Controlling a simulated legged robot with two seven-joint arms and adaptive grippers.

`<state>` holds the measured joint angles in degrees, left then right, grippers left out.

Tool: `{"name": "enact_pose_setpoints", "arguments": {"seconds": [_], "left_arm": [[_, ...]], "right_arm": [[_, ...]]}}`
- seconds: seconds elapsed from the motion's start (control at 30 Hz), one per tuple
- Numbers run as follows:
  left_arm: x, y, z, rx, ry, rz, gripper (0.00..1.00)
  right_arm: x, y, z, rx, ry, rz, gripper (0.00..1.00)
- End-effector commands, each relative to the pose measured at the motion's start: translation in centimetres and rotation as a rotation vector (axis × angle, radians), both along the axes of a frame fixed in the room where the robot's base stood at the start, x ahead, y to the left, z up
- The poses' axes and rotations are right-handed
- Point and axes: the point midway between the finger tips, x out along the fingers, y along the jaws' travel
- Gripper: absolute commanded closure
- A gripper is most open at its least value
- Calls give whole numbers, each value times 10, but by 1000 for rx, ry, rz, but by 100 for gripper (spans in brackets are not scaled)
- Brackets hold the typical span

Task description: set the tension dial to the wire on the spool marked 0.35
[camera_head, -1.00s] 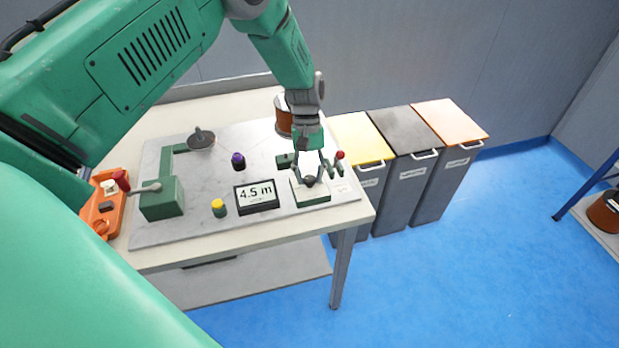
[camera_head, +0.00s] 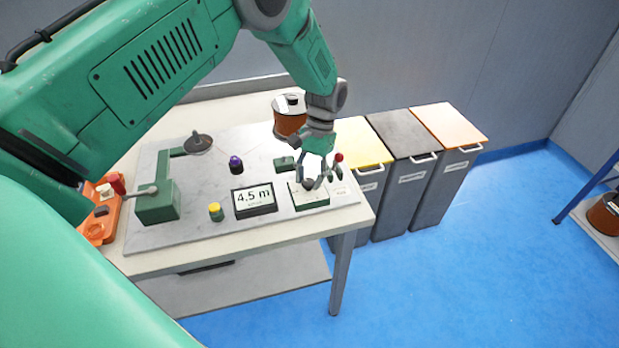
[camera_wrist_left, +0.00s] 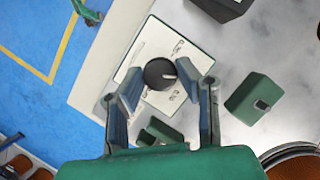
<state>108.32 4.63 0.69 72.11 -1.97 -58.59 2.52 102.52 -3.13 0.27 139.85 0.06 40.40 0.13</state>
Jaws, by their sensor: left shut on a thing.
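The tension dial is a round black knob with a white pointer mark on a pale, marked plate; it shows in the wrist view (camera_wrist_left: 160,73). Its green-sided box (camera_head: 310,198) stands at the bench's front right in the head view. My left gripper (camera_head: 316,183) is over the box, its fingers shut on the dial, one on each side. My right gripper is not in view.
A display (camera_head: 254,200) reads 4.5 m. A red-knobbed lever (camera_head: 339,160) stands close right of my gripper. Lidded bins (camera_head: 405,180) stand right of the bench.

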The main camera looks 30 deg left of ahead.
Motion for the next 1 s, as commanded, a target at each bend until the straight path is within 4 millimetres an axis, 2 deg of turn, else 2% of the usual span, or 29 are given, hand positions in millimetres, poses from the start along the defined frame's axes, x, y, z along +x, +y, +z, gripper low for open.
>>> {"name": "enact_pose_setpoints", "arguments": {"seconds": [0.43,0.47,0.5,0.83,1.0], "left_arm": [[3,0,0,0,-9,-8,99],[3,0,0,0,-9,-7,60],[2,0,0,0,-8,-7,50],[1,0,2,0,-5,-7,50],[9,1,19,0,-6,-7,50]], "right_arm": [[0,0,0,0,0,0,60],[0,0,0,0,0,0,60],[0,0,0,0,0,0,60],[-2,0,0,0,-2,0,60],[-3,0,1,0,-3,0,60]]}}
